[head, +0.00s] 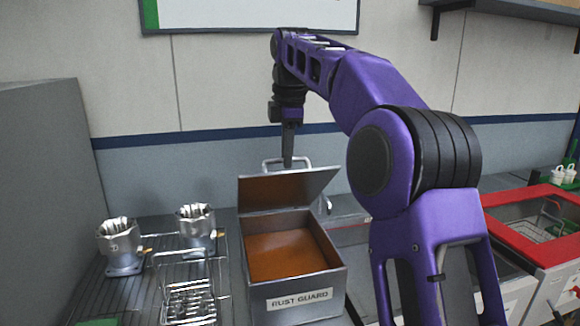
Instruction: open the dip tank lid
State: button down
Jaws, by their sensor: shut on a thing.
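The dip tank (297,304) is a grey metal box labelled "RUST GUARD", with brown liquid inside. Its lid (290,188) is hinged at the back and stands raised, tilted up with its brown underside facing me. The lid's bar handle (301,163) shows at the lid's upper edge. My gripper (287,163) points down at the handle, behind the lid's upper edge, and is shut on it. The fingertips are partly hidden by the lid.
Two machined housings (119,246) (196,228) stand on a ribbed drainboard left of the tank. A wire basket (187,300) sits in front of them. A red-rimmed tank (535,225) is at the right. The wall is close behind.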

jog(key=shift+w+a+r, duration=0.2)
jog(key=shift+w+r, duration=0.05)
jog(key=shift+w, duration=0.55)
jog(key=shift+w+a+r, duration=0.15)
jog(key=shift+w+r, duration=0.1)
jog(key=shift+w, duration=0.5)
jog(key=c, duration=1.2)
grip_release()
jog(key=shift+o, duration=1)
jog(key=shift+w+f, duration=0.1)
jog(key=shift+w, duration=0.15)
jog(key=shift+o, duration=0.6)
jog(key=shift+s+r, duration=0.15)
jog(key=shift+r, duration=0.05)
jog(key=shift+s, duration=0.1)
